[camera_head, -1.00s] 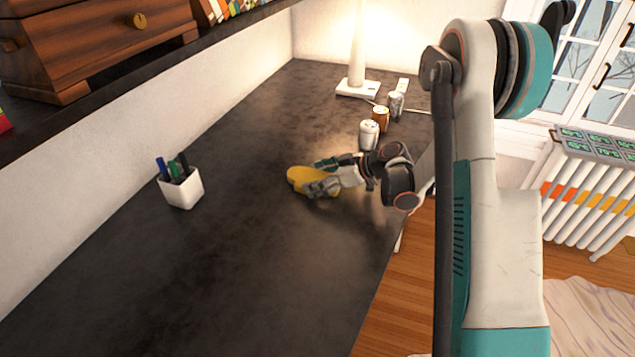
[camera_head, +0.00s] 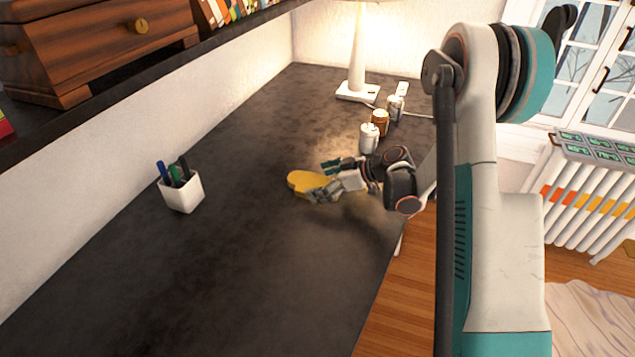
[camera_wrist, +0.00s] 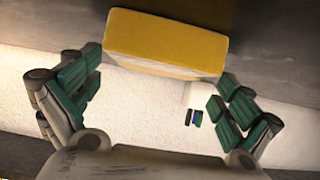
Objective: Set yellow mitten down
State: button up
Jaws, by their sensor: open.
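The yellow mitten (camera_head: 302,181) rests on the dark desk (camera_head: 240,240), near its right edge in the head view. In the wrist view the yellow mitten (camera_wrist: 165,38) shows as a block at the top middle, ahead of the jaws. My gripper (camera_head: 327,178) is at the mitten's right end, low over the desk. In the wrist view my gripper (camera_wrist: 160,95) has its two green-padded fingers spread wide, with a gap between each finger and the mitten. In the head view one finger hides part of the mitten.
Several cans, among them a white can (camera_head: 369,138) and an orange can (camera_head: 380,122), stand behind my gripper. A white lamp (camera_head: 357,60) stands farther back. A white pen cup (camera_head: 182,193) stands left. The desk's front and middle are clear. A shelf (camera_head: 130,70) overhangs at upper left.

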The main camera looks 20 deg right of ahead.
jog(key=p+v, duration=0.4)
jog(key=v, duration=0.7)
jog(key=shift+s+r, duration=0.15)
